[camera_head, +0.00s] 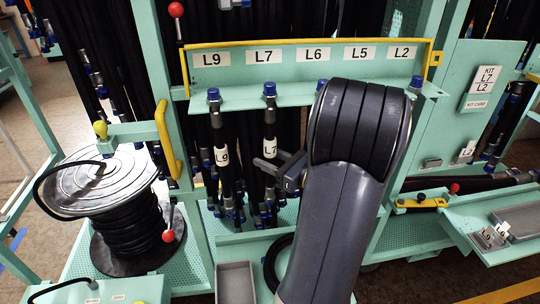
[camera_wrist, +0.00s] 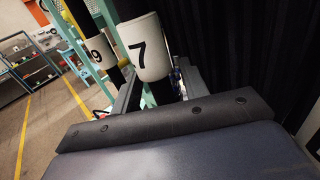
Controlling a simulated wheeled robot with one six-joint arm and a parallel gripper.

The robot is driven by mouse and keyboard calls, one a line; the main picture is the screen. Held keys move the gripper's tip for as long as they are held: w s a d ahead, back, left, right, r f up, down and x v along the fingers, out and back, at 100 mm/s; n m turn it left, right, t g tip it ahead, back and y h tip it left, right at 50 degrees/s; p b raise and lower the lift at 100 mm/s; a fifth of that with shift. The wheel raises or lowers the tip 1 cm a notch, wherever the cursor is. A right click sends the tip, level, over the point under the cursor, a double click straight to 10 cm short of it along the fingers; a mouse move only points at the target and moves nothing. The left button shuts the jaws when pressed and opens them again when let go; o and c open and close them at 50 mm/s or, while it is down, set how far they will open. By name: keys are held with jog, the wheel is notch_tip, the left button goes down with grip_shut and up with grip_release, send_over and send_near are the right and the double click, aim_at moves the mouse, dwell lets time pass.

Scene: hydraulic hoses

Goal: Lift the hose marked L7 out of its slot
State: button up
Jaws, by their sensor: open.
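The L7 hose (camera_head: 269,120) is black with a blue cap and a white L7 sleeve. It hangs upright in the rack's slot bar (camera_head: 240,100), under the L7 label (camera_head: 263,57). My gripper (camera_head: 267,158) is open at the height of its sleeve. In the wrist view the white sleeve marked 7 (camera_wrist: 150,48) stands upright, and the hose runs down between my two open fingers (camera_wrist: 158,88). I cannot tell whether either finger touches it. My arm hides part of the rack to the right.
The L9 hose (camera_head: 220,140) hangs close on the left; its sleeve also shows in the wrist view (camera_wrist: 100,50). A blue cap (camera_head: 321,85) shows at the L6 slot beside my arm. A yellow rail (camera_head: 310,42) frames the labels. A hose reel (camera_head: 105,190) stands at left.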

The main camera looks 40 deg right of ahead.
jog(key=shift+c, duration=0.4)
grip_shut()
jog(key=shift+r, duration=0.1)
jog(key=shift+r, duration=0.15)
jog(key=s+a, duration=0.4)
jog(key=s, duration=0.3)
jog(key=s+a+b, duration=0.1)
jog(key=s+a, duration=0.4)
jog(key=s, duration=0.3)
jog(key=shift+s+a, duration=0.2)
jog(key=shift+a, duration=0.05)
